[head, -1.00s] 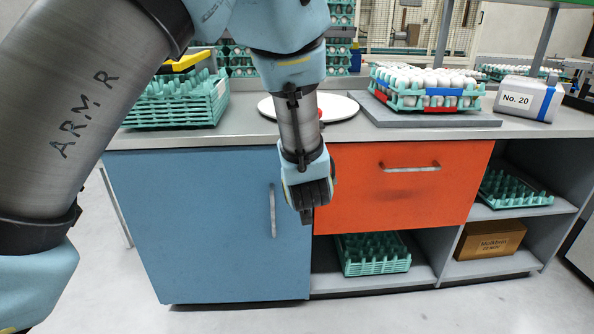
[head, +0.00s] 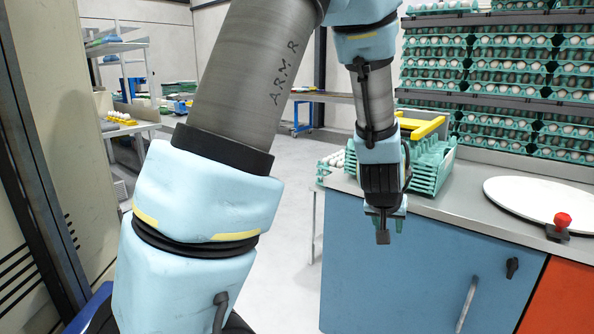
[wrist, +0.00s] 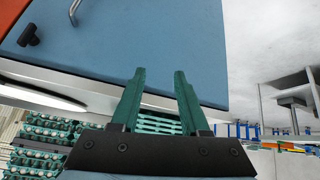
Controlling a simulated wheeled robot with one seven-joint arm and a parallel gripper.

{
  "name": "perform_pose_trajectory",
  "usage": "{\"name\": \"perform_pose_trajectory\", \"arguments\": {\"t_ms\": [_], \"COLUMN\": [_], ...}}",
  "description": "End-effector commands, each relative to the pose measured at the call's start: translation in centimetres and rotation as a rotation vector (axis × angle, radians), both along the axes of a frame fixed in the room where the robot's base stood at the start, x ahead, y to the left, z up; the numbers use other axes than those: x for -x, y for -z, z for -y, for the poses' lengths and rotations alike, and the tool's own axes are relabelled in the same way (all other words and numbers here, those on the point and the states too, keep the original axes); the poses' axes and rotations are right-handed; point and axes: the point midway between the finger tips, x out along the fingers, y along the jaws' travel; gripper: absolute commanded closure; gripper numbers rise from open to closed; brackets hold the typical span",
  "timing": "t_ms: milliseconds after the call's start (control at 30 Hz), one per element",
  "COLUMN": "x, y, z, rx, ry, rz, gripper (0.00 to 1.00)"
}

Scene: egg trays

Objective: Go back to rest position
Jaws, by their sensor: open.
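My gripper (head: 384,225) hangs pointing down in front of the left end of the counter in the head view, beside the blue cabinet door (head: 410,265). In the wrist view my gripper (wrist: 160,78) shows two green fingers spread apart with nothing between them. The blue door (wrist: 150,45) lies beyond the fingertips there. My arm reaches across the middle of the head view, bent at the elbow, and hides part of the counter's left end.
A stack of green egg trays (head: 430,168) stands on the counter close behind my gripper. A white round plate (head: 535,200) and a red knob (head: 562,220) are to the right. Stacked trays of eggs (head: 500,75) fill the back. Open floor (head: 295,200) lies left of the counter.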

Motion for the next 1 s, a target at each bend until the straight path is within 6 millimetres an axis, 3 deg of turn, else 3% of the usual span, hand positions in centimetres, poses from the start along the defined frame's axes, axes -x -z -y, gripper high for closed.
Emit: {"name": "perform_pose_trajectory", "arguments": {"t_ms": [33,167,300,400,500,700,1000], "x": [-0.5,0.3,2.6,4.8,6.8,8.8,8.8], "y": [-1.5,-3.2,-5.0,-6.1,-6.8,-7.3,-7.2], "z": [-3.3,-10.7,-18.4,-22.8,-25.9,-28.5,-28.6], "rx": [-0.015,-0.065,-0.122,-0.16,-0.189,-0.218,-0.219], "ry": [-0.036,-0.103,-0.18,-0.232,-0.271,-0.308,-0.307], "rz": [-0.042,-0.158,-0.281,-0.359,-0.419,-0.476,-0.479], "gripper": [0.55,0.55,0.55,0.55,0.55,0.55,0.55]}}
